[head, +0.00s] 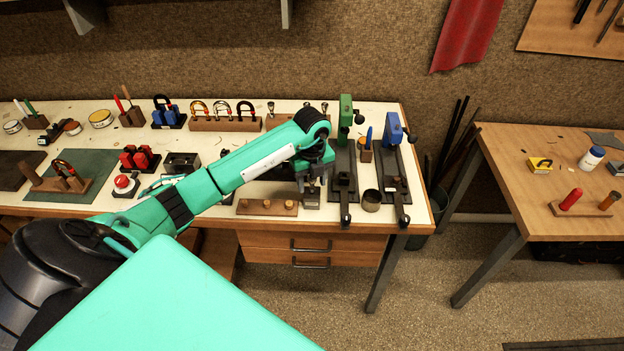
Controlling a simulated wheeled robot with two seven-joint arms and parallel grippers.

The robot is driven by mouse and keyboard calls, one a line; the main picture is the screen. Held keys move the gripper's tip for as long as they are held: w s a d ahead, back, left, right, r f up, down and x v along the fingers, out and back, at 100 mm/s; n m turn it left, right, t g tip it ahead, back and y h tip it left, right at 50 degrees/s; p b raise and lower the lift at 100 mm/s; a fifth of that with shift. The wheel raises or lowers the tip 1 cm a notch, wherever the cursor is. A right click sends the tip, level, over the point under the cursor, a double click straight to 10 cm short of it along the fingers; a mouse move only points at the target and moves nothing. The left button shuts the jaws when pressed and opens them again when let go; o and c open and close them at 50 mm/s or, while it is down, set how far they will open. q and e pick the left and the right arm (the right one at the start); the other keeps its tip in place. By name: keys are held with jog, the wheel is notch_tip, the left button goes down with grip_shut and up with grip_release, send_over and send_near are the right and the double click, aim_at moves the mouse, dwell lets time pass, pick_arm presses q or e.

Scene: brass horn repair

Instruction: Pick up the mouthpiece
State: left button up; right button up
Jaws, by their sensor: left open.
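Several small silver mouthpiece-like parts stand upright at the back of the bench, one of them a mouthpiece (270,108) at the left end of a low wooden rack partly hidden by my arm. Another shows at the right (324,106). I cannot tell which one the task means. My left gripper (311,183) points down over the front right of the bench, open, in front of the rack and apart from these parts. A small grey metal block (312,199) sits just below it. My arm hides part of the bench. My right gripper is out of view.
A green clamp tool (345,108) and a blue one (393,129) on dark bases stand right of the gripper, with a small round cup (371,200) between them. A wooden peg strip (266,207) lies to the left. A second table (540,150) stands across a gap.

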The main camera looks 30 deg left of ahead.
pick_arm(q)
grip_shut()
dwell(0.3)
notch_tip(320, 180, up, 12)
jog(key=b, duration=0.4)
jog(key=shift+w+f, duration=0.1)
notch_tip(320, 180, up, 8)
